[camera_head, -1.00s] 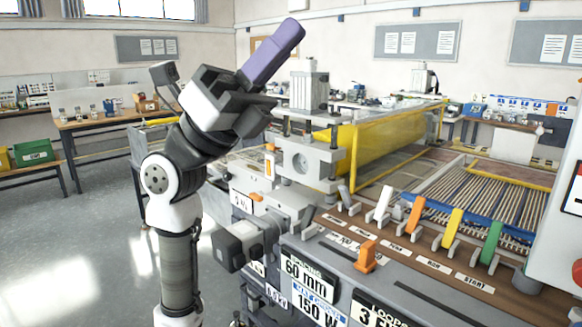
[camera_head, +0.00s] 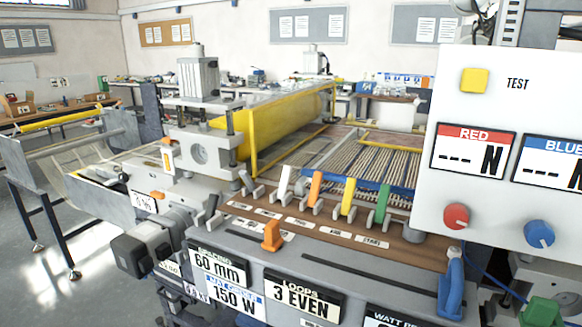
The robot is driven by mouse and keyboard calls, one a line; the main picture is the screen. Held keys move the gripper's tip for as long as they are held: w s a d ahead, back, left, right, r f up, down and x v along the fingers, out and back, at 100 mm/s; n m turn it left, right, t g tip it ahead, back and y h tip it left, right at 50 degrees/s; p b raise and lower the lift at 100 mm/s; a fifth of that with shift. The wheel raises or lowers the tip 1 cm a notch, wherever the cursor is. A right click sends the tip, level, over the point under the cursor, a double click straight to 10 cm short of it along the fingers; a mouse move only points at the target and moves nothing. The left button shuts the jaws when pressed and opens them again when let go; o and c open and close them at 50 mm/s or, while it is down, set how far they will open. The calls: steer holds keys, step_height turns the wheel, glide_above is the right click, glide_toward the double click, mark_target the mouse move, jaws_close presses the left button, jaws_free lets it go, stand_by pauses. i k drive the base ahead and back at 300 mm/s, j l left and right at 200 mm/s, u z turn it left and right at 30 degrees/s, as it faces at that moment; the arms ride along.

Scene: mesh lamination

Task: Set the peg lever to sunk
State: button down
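A row of levers stands on the brown strip along the machine's front: a dark grey one (camera_head: 246,181), a white one (camera_head: 285,180), an orange one (camera_head: 315,188), a yellow one (camera_head: 348,196) and a green one (camera_head: 381,203). All five stick up. Small white labels lie in front of them, too small to read, so I cannot tell which is the peg lever. Another dark grey lever (camera_head: 212,205) is at the strip's left end. My gripper and arm are outside the view.
A control panel (camera_head: 470,120) with a yellow TEST button, red and blue knobs fills the right side. An orange slider handle (camera_head: 272,236) and a blue lever (camera_head: 452,290) stand nearer. A grey motor box (camera_head: 140,248) juts out at the left. Open floor is at lower left.

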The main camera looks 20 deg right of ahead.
mark_target(315, 184)
steer(key=i+j+u, duration=0.1)
steer(key=j, duration=0.25)
steer(key=i+j+u, duration=0.1)
steer(key=j, duration=0.3)
steer(key=i+j+u, duration=0.5)
steer(key=i+j, duration=0.35)
steer(key=i, duration=0.5)
steer(key=i+j, duration=0.15)
steer(key=i, duration=0.45)
steer(key=i+z, duration=0.2)
steer(key=z, duration=0.2)
steer(key=i+j+z, duration=0.15)
steer(key=z, duration=0.25)
steer(key=i+j+z, duration=0.2)
steer(key=z, duration=0.15)
steer(key=i+j+z, duration=0.1)
steer(key=z, duration=0.4)
steer(key=i+j+z, duration=0.2)
steer(key=z, duration=0.25)
steer(key=i+j+z, duration=0.1)
steer(key=z, duration=0.4)
steer(key=j+z, duration=0.6)
steer(key=z, duration=0.35)
steer(key=j+z, duration=0.65)
steer(key=j, duration=0.2)
